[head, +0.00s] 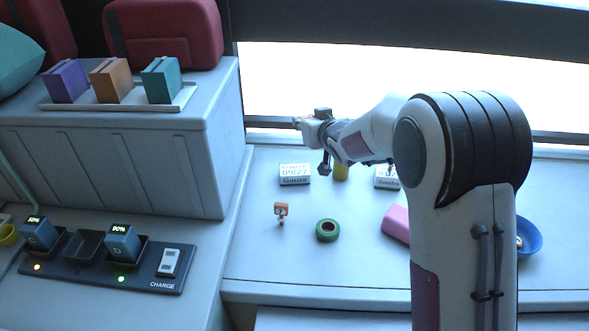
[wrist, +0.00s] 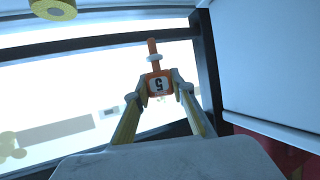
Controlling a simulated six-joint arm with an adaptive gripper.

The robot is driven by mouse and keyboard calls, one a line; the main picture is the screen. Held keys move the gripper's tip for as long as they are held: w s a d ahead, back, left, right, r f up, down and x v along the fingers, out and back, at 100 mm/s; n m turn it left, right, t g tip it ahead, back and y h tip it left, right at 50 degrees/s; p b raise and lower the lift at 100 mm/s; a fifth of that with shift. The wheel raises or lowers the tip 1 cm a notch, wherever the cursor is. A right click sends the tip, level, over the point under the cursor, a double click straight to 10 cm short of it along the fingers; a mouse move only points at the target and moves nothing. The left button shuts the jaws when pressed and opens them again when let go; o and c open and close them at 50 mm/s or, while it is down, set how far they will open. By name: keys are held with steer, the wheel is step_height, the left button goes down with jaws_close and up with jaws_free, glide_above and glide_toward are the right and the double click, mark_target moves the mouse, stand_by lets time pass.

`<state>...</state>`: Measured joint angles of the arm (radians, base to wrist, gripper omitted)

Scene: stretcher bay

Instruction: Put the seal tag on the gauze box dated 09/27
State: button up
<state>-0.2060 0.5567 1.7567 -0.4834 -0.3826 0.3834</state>
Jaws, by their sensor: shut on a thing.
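My gripper (head: 306,125) is raised above the back of the counter, near the window, pointing left. In the wrist view its two fingers (wrist: 158,90) are shut on an orange seal tag (wrist: 157,84) with a white face and an upside-down 5. The white gauze box dated 09/27 (head: 294,174) lies on the counter below my gripper, with nothing on its top. A second orange tag (head: 281,209) lies on the counter in front of that box. Another white dated box (head: 386,177) is at the right, partly hidden by my arm; its date is not fully readable.
A yellow roll (head: 341,173) stands between the boxes. A green tape roll (head: 327,230), a pink block (head: 396,222) and a blue bowl (head: 529,236) are on the counter (head: 260,260). A charging strip (head: 150,275) and a grey cabinet (head: 222,150) are at left.

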steer(key=shift+f, duration=0.1)
glide_above(305, 169)
steer(key=shift+s+f, duration=0.1)
steer(key=shift+f, duration=2.95)
steer(key=shift+f, duration=0.1)
steer(key=shift+f, duration=1.8)
steer(key=shift+f, duration=0.15)
steer(key=o, duration=0.8)
steer(key=shift+r, duration=0.2)
